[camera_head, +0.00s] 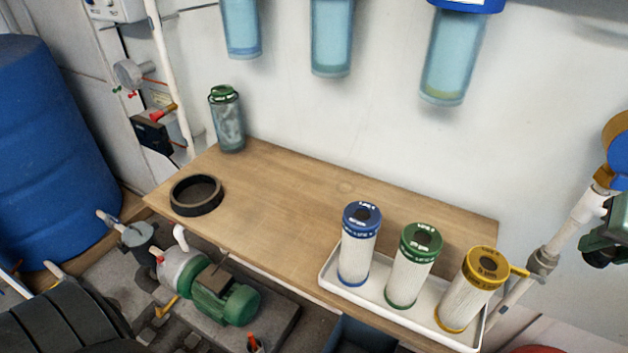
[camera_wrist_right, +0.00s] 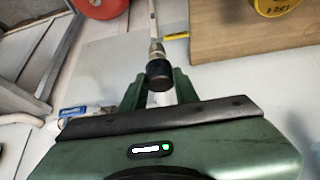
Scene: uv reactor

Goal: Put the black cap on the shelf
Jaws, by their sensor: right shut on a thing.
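The black cap (camera_wrist_right: 158,74) is a short dark cylinder between the two green fingers of my right gripper (camera_wrist_right: 160,84). It lines up with the metal end of a pipe fitting (camera_wrist_right: 157,48); I cannot tell whether they touch. In the head view my right gripper (camera_head: 606,230) is at the right edge, partly cut off, in front of the white pipe and to the right of the wooden shelf (camera_head: 280,200). It is shut on the cap. My left gripper is not in view.
A white tray (camera_head: 328,284) with blue, green and yellow-topped filters stands at the shelf's right end. A black ring (camera_head: 197,195) and a green-capped clear canister (camera_head: 227,120) are at its left. The shelf's middle is clear. Clear blue housings (camera_head: 331,38) hang above.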

